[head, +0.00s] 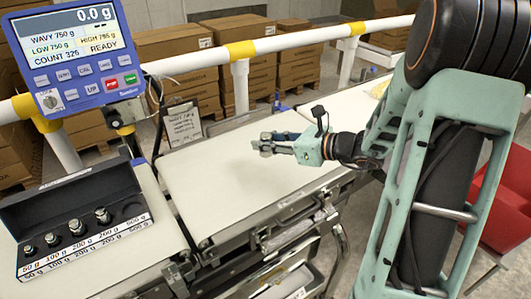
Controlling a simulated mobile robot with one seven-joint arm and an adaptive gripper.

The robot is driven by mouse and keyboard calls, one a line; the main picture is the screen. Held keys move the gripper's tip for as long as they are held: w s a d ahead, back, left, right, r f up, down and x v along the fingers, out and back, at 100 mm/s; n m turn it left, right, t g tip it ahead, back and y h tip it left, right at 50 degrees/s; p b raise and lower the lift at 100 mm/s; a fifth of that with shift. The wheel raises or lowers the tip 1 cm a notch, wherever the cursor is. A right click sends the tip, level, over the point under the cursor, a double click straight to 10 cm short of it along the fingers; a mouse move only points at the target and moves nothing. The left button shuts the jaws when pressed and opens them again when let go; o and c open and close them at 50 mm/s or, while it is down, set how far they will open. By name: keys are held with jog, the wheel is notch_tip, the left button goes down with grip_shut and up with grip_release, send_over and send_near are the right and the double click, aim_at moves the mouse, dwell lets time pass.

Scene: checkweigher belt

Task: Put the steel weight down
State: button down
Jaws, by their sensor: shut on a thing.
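My gripper (266,144) is above the middle belt section (205,190) in the head view. It is shut on a steel weight (265,151), a small grey shape at the fingertips, mostly hidden by the fingers. I cannot tell whether the weight touches the belt. An open black weight case (70,194) lies at the left on the nearer belt section. Several steel weights stand in its row, including one at the left end (53,244). The slot at the right end of the row, by the 500 g label, looks empty.
The display (80,50) at upper left reads 0.0 g and READY. A white and yellow guard rail (290,42) runs behind the belt. Cardboard boxes (180,50) are stacked beyond it. A red bin (505,205) is at the right. The belt around my gripper is clear.

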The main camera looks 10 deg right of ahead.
jog(key=shift+w+d+f, duration=0.15)
jog(key=shift+w+f, duration=0.7)
jog(key=shift+f, duration=0.15)
jog(key=shift+w+f+b, duration=0.1)
jog(key=shift+f+b, duration=0.3)
jog(key=shift+f, duration=1.15)
jog(key=shift+f, duration=0.15)
jog(key=c, duration=1.6)
grip_release()
